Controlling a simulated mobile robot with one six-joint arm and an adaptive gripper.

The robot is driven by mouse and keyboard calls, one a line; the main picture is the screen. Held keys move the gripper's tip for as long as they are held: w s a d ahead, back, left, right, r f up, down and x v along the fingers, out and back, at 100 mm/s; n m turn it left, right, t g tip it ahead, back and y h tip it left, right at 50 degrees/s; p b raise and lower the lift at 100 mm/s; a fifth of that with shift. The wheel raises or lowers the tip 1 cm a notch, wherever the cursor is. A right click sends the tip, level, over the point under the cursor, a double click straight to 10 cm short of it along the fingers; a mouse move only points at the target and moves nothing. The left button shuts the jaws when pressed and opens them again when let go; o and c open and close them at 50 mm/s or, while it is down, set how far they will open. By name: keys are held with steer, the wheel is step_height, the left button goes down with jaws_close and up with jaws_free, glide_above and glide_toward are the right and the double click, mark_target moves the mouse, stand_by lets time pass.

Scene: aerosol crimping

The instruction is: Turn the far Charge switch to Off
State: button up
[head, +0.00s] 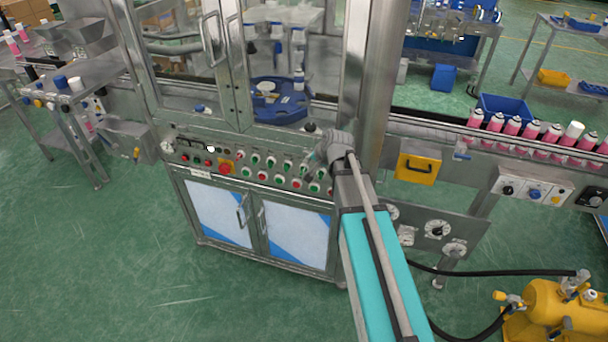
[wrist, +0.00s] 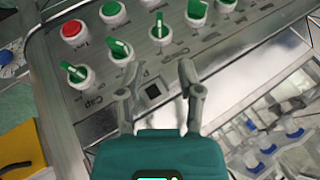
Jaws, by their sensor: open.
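The control panel (head: 225,172) of the crimping machine carries rows of green rotary switches and red and green buttons. In the wrist view, green-handled switches (wrist: 159,30) run diagonally across the panel (wrist: 60,112). One switch (wrist: 76,73) at the left is by a label that seems to read "Cap"; another (wrist: 120,50) is beside it. Other labels are too blurred for me to tell which switch is Charge. My gripper (wrist: 157,78) is open and empty, its fingers over the panel's lower edge, below the switches. In the head view my gripper (head: 325,150) covers the panel's right end.
A red button (wrist: 72,29) is at upper left. Machine doors (head: 215,50) rise behind the panel; a cabinet (head: 245,215) is below. A yellow box (head: 417,168) and pink cans (head: 512,126) stand right.

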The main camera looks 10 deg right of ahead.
mark_target(304, 170)
steer(key=shift+b+x, duration=3.35)
steer(key=shift+x, duration=1.25)
jaws_close()
